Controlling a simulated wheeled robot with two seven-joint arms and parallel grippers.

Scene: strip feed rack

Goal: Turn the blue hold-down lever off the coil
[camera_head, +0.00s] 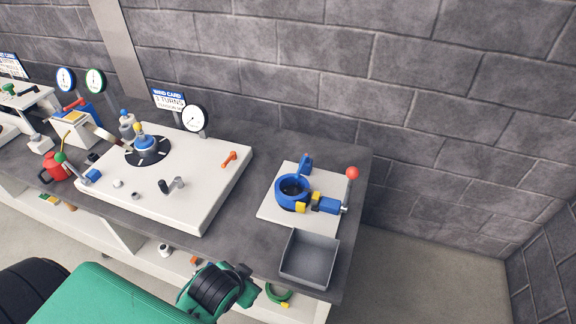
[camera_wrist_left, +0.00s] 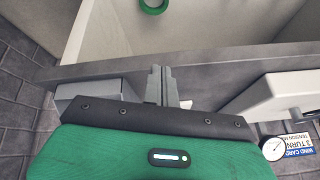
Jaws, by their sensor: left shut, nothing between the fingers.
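A blue upright piece (camera_head: 305,163), which looks like the blue lever, stands at the back edge of a blue ring (camera_head: 282,191) with a dark centre. The ring sits on a white base plate (camera_head: 270,211) at the right end of the bench. Whether a coil lies inside the ring is too small to tell. My left arm reaches in at the bottom of the head view, in front of the bench and left of the plate. In the left wrist view my left gripper (camera_wrist_left: 163,85) has its fingers together and empty, away from the lever. My right gripper is not in view.
A grey open tray (camera_head: 309,258) stands in front of the plate. A red-knobbed lever (camera_head: 352,173) and a blue block (camera_head: 328,205) are right of the ring. A large white board (camera_head: 200,200) with a spool and crank lies to the left. A brick wall is behind.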

